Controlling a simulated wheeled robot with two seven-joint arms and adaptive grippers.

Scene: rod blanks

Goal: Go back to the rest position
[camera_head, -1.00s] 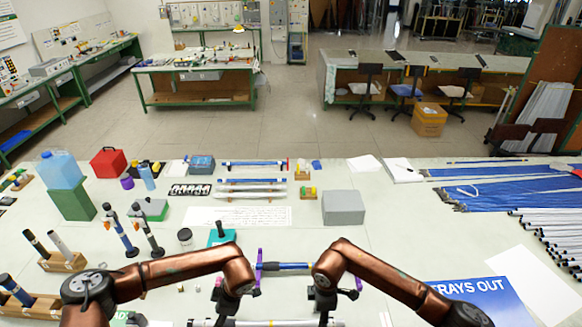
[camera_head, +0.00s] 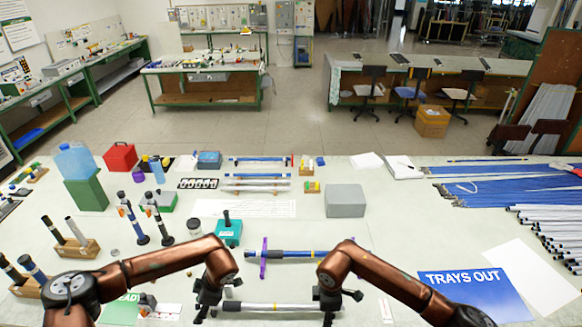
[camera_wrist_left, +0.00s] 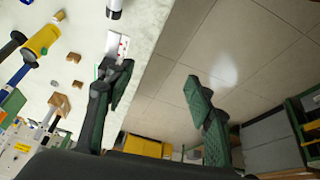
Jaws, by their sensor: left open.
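My left gripper (camera_head: 207,298) is open near the front of the table. In the left wrist view its two green-padded fingers (camera_wrist_left: 157,80) stand wide apart, with nothing between them. My right gripper (camera_head: 338,298) is near the right end of a pale rod (camera_head: 270,306); its jaw gap is hard to make out. The pale rod lies crosswise between the two grippers. Behind it is a blue and dark rod (camera_head: 290,254) with purple pieces around it, lying crosswise. I cannot tell whether the right gripper touches the pale rod.
A teal block (camera_head: 229,234) stands behind my left forearm. Wooden holders (camera_head: 77,249) with upright handles are at left. A grey box (camera_head: 345,201) and a blue TRAYS OUT sign (camera_head: 470,291) are at right. The table's middle right is fairly clear.

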